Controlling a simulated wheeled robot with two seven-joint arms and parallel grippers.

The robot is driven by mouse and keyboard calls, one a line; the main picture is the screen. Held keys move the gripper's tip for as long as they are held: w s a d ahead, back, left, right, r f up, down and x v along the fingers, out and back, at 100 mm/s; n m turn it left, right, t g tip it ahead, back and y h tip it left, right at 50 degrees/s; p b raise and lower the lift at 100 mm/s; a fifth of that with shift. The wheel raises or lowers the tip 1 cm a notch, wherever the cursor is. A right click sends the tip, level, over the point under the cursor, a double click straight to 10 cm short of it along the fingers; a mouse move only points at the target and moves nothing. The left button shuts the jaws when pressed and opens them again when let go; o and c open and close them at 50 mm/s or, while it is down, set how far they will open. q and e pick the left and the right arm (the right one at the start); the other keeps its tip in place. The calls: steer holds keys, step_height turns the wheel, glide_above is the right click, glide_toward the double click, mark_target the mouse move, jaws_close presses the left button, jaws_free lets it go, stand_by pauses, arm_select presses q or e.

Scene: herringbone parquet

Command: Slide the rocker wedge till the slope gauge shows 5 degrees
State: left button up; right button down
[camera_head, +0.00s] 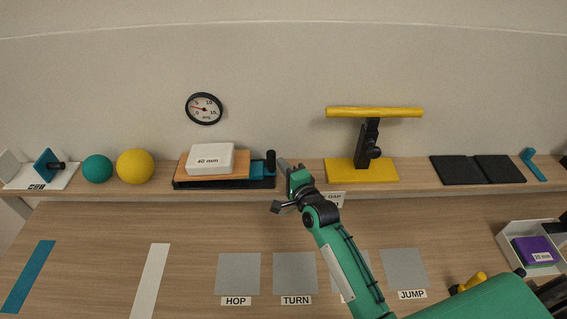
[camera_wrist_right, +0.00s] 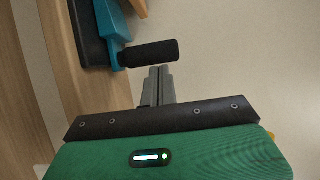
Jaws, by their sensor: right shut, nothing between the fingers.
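The teal rocker wedge (camera_head: 257,169) with an upright black knob (camera_head: 270,160) sits at the right end of the orange-topped rocker board (camera_head: 184,164), which bears a white "40 mm" block (camera_head: 211,159). The slope gauge (camera_head: 204,109) is a round wall dial; its red needle points left, near the low numbers, too small to read exactly. My right gripper (camera_head: 284,166) is shut and empty, just right of the knob. In the right wrist view the fingertips (camera_wrist_right: 160,72) are close beside the black knob (camera_wrist_right: 148,53); I cannot tell whether they touch. My left gripper is not in view.
On the shelf, teal (camera_head: 97,169) and yellow (camera_head: 135,167) balls stand left; a yellow T-shaped stand (camera_head: 362,171) and black plates (camera_head: 462,170) stand right. Grey pads (camera_head: 237,274) lie on the table. A white tray (camera_head: 510,240) with a purple block is at right.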

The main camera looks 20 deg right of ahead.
stand_by(0.3)
steer(key=shift+w+a, duration=0.3)
steer(key=shift+a, duration=0.4)
steer(key=shift+d, duration=0.15)
